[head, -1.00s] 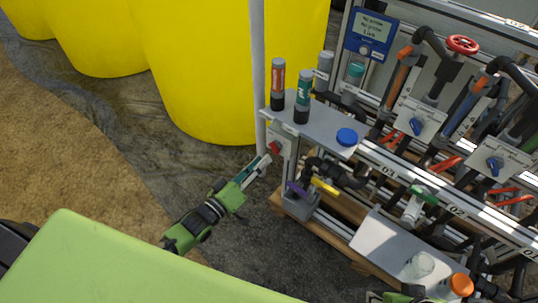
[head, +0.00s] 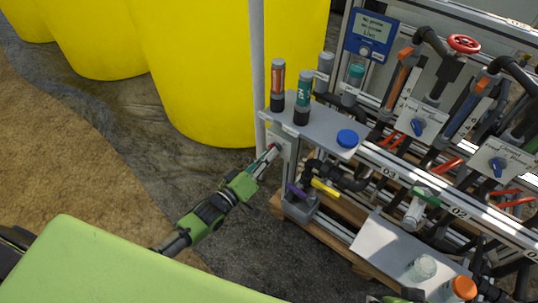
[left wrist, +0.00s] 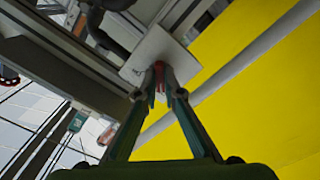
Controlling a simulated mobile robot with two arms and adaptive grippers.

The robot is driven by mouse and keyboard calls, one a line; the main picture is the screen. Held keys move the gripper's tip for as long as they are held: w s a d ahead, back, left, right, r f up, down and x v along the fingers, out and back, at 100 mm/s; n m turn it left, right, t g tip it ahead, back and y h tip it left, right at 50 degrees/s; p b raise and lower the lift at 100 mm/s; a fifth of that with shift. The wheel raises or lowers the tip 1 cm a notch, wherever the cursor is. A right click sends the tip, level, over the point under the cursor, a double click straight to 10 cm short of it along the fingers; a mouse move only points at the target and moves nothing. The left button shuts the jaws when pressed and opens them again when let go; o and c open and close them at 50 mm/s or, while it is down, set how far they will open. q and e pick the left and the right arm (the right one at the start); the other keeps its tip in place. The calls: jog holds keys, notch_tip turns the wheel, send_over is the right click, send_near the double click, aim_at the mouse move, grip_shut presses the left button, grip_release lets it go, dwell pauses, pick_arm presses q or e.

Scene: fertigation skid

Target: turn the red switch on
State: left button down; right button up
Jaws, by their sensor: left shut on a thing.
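The red switch (left wrist: 159,72) sits on a pale square plate (left wrist: 150,55) in the left wrist view, between my fingertips. My left gripper (left wrist: 160,88) is shut on it, with one finger on each side. In the head view my left gripper (head: 272,152) reaches in from the left to the plate (head: 284,138) on the skid's left end post; the fingers mostly hide the switch there. A bit of my right gripper (head: 395,298) shows at the bottom edge of the head view; its fingers cannot be made out.
A grey shelf (head: 322,128) above the switch holds two marker-like tubes (head: 303,98) and a blue cap (head: 347,138). A grey pole (head: 258,70) and large yellow tanks (head: 200,70) stand behind. Purple and yellow handles (head: 325,188) sit below right. The floor at left is open.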

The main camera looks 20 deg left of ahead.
pick_arm(q)
jog(key=shift+m, duration=0.3)
pick_arm(e)
jog(key=shift+r, duration=0.15)
pick_arm(q)
jog(key=shift+a+m+p, duration=0.1)
jog(key=shift+m+p, duration=1.5)
jog(key=shift+m, duration=7)
pick_arm(e)
jog(key=x, duration=0.6)
jog(key=shift+f, duration=0.35)
pick_arm(q)
jog(key=shift+f, duration=0.1)
pick_arm(e)
jog(key=shift+s+a, duration=0.1)
jog(key=shift+s, duration=0.05)
pick_arm(q)
jog(key=c, duration=2.2)
grip_release()
jog(key=shift+o, duration=0.2)
